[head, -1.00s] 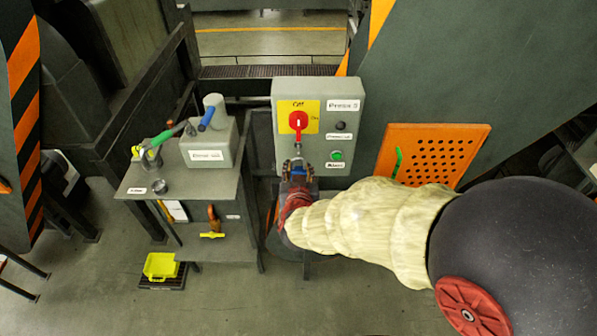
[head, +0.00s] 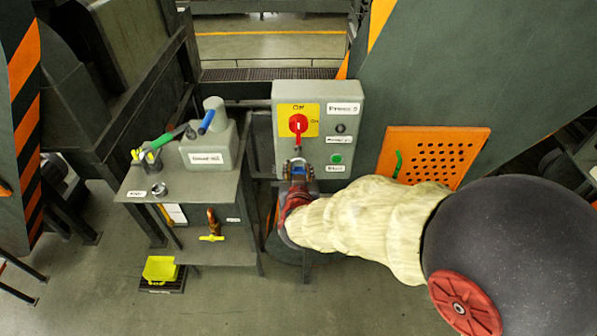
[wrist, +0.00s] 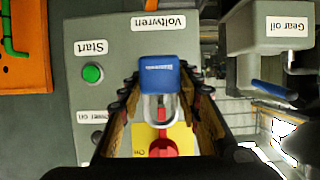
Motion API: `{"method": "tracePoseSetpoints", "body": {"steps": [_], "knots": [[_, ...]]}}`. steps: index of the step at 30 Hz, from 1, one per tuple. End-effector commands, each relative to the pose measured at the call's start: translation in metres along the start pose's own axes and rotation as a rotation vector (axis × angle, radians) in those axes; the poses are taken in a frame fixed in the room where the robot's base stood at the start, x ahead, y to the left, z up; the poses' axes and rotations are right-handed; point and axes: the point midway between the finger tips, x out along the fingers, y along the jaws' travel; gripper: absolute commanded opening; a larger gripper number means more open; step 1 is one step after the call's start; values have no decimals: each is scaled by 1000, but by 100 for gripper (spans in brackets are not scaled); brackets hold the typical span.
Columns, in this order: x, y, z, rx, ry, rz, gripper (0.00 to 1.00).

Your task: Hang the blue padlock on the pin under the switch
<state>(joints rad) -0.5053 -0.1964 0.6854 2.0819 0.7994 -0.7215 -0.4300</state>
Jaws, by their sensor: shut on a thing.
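My gripper (head: 299,176) is shut on the blue padlock (wrist: 160,74), with a finger on each side of its body. In the head view, the padlock (head: 299,170) is a small blue patch between the fingers, just in front of the lower left of the grey switch box. Its silver shackle (wrist: 160,106) points toward the red switch (head: 298,124), which sits on a yellow plate. The switch also shows in the wrist view (wrist: 163,148), beyond the shackle. I cannot make out the pin, or whether the shackle touches it.
The grey switch box (head: 349,125) carries labels and a green button (head: 336,158). To its right is an orange perforated panel (head: 439,153). At left, a bench (head: 215,190) holds a grey oil container (head: 205,156) and small items.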

Motion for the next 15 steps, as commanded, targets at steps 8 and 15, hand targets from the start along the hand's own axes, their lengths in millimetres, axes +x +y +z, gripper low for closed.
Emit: {"method": "tracePoseSetpoints", "body": {"steps": [8, 15], "knots": [[6, 0, -2, 0, 0, 0, 6], [11, 0, -5, 0, 1, 0, 6]]}}
